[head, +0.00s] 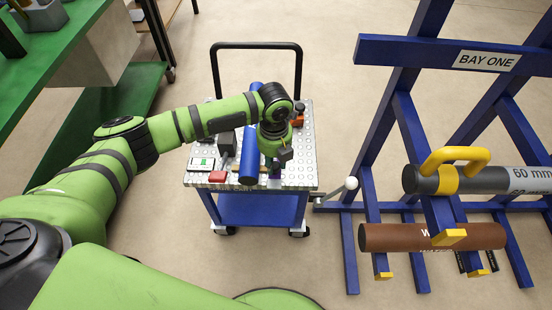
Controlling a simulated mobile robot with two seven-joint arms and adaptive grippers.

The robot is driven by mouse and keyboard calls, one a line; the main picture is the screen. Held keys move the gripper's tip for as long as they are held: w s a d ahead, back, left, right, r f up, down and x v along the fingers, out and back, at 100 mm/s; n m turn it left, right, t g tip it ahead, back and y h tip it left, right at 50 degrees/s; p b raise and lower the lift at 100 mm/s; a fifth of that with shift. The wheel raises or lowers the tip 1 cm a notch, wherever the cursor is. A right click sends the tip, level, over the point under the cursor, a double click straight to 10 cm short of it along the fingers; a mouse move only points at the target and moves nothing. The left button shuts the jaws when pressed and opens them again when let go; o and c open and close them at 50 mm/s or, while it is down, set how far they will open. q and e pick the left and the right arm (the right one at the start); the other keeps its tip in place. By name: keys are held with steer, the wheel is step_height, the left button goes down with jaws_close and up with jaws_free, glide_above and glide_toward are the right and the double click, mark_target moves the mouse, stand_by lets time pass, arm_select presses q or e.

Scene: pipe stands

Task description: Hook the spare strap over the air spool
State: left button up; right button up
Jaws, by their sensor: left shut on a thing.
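My left gripper (275,166) points down over the grey perforated top of the cart, at its right half. It is shut on a small dark purple piece (274,179), mostly hidden by the gripper and wrist. I cannot tell whether this is the spare strap. My right gripper is not in view.
The cart (308,176) also carries a red block (217,177), a white-and-green box (202,164) and a dark block (227,144). At right, a blue rack marked BAY ONE holds a grey pipe (485,180) with a yellow handle (455,158) above a brown pipe (400,237). Floor between is clear.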

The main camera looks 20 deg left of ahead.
arm_select(q)
steer(key=a+p, duration=0.1)
steer(key=a, duration=0.3)
steer(key=shift+s+a+p, duration=0.15)
steer(key=shift+a+p, duration=0.05)
steer(key=shift+p, duration=0.15)
steer(key=shift+w+a, duration=0.3)
steer(key=shift+a, duration=0.8)
steer(key=shift+w+a, duration=0.25)
steer(key=shift+a, duration=0.8)
steer(key=shift+a, duration=0.1)
steer(key=shift+w+a+b, duration=0.3)
steer(key=shift+w+a, duration=0.3)
steer(key=shift+a, duration=0.3)
steer(key=shift+w+a+b, duration=0.3)
steer(key=shift+w+a, duration=0.3)
steer(key=shift+a, duration=0.3)
